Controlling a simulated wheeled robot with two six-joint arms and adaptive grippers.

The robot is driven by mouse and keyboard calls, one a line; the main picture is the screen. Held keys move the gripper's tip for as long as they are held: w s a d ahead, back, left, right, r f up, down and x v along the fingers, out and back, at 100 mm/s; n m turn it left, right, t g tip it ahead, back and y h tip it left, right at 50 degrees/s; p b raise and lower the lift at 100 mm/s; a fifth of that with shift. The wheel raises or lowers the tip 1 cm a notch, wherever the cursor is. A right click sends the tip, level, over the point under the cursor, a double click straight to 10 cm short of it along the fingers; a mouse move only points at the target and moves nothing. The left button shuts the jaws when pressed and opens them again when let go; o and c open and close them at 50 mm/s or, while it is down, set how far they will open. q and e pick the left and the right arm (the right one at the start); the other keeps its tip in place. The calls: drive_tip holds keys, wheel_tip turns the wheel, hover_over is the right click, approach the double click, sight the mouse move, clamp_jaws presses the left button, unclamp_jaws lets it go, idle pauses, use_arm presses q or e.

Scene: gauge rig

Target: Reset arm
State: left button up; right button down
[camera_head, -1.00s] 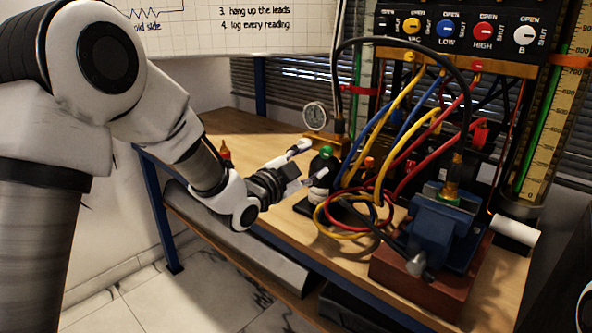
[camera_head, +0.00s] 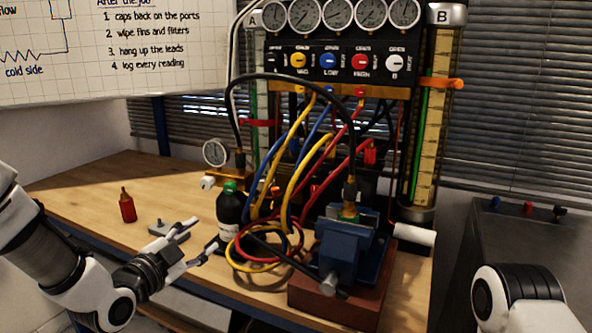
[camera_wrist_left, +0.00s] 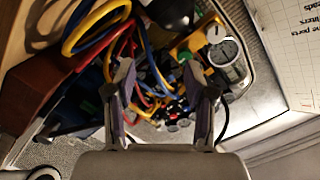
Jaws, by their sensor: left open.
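My left gripper (camera_head: 202,236) is open and empty, low over the bench's near left part. Its fingertips point toward a dark bottle with a green cap (camera_head: 230,208) and appear just left of it; contact cannot be judged. In the left wrist view, the open fingers (camera_wrist_left: 158,80) frame coloured hoses and knobs, with nothing held between them. Part of my right arm (camera_head: 515,300) shows at the lower right; its gripper is out of view.
The gauge panel (camera_head: 343,62) stands at the back of the bench (camera_head: 80,192). Coiled hoses (camera_head: 262,248) hang before it, beside a blue vise (camera_head: 345,250) on a red-brown block (camera_head: 330,298). A small red bottle (camera_head: 127,207) stands left.

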use_arm(q)
drive_tip(key=s+d+f+n+g+y, duration=0.1)
drive_tip(key=s+f+g, duration=0.3)
drive_tip(key=f, duration=0.7)
drive_tip(key=s+f+n+g, duration=0.15)
drive_tip(key=s+f, duration=0.45)
drive_tip(key=f, duration=0.6)
drive_tip(key=s+d+f+n+g+y, duration=0.1)
drive_tip(key=s+f+g, duration=0.35)
drive_tip(key=f, duration=0.65)
drive_tip(key=s+a+f+n+g+y, duration=0.2)
drive_tip(key=s+f+n+g, duration=0.15)
drive_tip(key=s, duration=0.65)
drive_tip(key=s+a+f+n+g+y, duration=0.1)
drive_tip(key=s+f+n+g, duration=0.3)
drive_tip(key=s, duration=0.5)
wheel_tip(320, 180, up, 12)
drive_tip(key=n+t+p, duration=0.1)
drive_tip(key=p, duration=1.2)
drive_tip(key=shift+s+a+r+n+p, duration=0.15)
drive_tip(key=shift+r+n+p, duration=0.1)
drive_tip(key=shift+n+p, duration=0.15)
drive_tip(key=shift+o, duration=0.3)
drive_tip(key=shift+t, duration=0.25)
